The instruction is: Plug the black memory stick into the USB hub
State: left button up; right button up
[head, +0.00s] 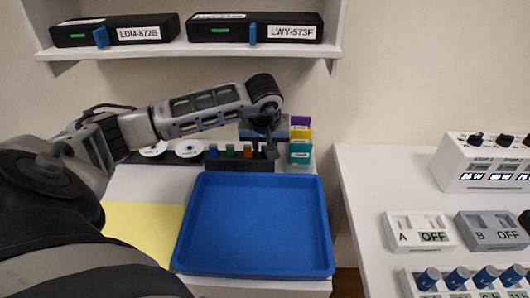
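My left gripper (269,148) points down at the right end of a low black block (235,163) behind the blue tray. I cannot tell whether its fingers are open or shut, or whether they hold anything. Small blue (213,150), green (230,151) and orange-red (247,152) pieces stand upright in a row at the block. I cannot tell for sure whether this block is the USB hub. I cannot make out the black memory stick; the gripper hides part of the block's right end. My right gripper is out of view.
An empty blue tray (254,222) lies in front, beside a yellow sheet (142,222). White discs (189,149) lie left of the block; coloured boxes (300,135) stand right. A shelf (190,46) holds two black devices above. A gap separates the right table (375,190) with switch boxes.

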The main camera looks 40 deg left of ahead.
pick_arm(q)
jog(key=shift+f, duration=0.1)
grip_shut()
dwell(0.4)
jog(key=shift+r, duration=0.7)
jog(key=s+d+r+b, duration=0.2)
jog(key=s+r+b, duration=0.1)
jog(key=s+r, duration=0.8)
jog(key=s, duration=0.2)
jog(key=shift+s+d+r, duration=0.15)
jog(key=shift+s+r, duration=0.15)
jog(key=shift+s, duration=0.1)
